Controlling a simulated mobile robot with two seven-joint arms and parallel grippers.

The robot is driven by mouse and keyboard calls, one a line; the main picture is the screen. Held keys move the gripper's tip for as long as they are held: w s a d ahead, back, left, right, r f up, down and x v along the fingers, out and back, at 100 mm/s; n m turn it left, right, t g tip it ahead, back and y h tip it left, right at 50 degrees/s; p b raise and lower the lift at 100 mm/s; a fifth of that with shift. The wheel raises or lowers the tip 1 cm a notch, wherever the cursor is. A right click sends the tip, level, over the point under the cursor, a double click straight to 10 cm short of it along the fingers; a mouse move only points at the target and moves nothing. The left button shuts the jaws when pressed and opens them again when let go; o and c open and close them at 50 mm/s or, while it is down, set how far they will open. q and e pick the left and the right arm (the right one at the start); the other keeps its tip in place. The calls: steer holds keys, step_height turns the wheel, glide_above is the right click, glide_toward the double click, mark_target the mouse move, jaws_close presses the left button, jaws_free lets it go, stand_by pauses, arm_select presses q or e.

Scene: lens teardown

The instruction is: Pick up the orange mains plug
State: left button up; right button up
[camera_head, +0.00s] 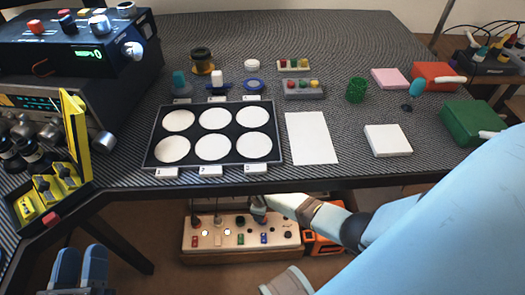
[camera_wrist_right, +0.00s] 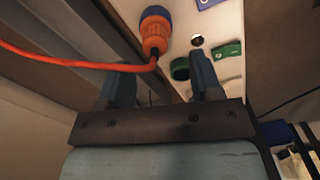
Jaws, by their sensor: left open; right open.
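The orange mains plug (camera_wrist_right: 155,38) shows in the right wrist view, with a blue collar at its far end against the pale socket strip (camera_wrist_right: 214,25). A red-orange cable (camera_wrist_right: 70,62) bends away from it to the left. My right gripper (camera_wrist_right: 159,64) is open; the plug lies just beyond the gap between its fingertips, not gripped. In the head view my right arm reaches below the table edge to the strip (camera_head: 205,250), and I cannot make out the plug there. My left gripper (camera_head: 80,262) is open and empty at the lower left.
The table's front edge (camera_head: 250,186) overhangs the strip. An orange box (camera_head: 325,243) stands beside the strip's right end. On the table are a tray with white discs (camera_head: 159,110), a white sheet (camera_head: 311,138) and a yellow-lidded case (camera_head: 75,130). A green switch (camera_wrist_right: 228,49) sits near my right fingers.

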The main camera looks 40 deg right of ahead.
steer(key=f+b, duration=0.2)
steer(key=f, duration=0.1)
steer(key=f+b, duration=0.1)
steer(key=f, duration=0.1)
steer(key=shift+d, duration=0.3)
arm_select(q)
steer(key=f+g, duration=0.1)
steer(key=f, duration=0.1)
steer(key=f+g, duration=0.1)
steer(key=f, duration=0.2)
steer(key=shift+w+d+m, duration=0.15)
steer(key=shift+d+m, duration=0.05)
steer(key=shift+m, duration=0.1)
arm_select(e)
jaws_close()
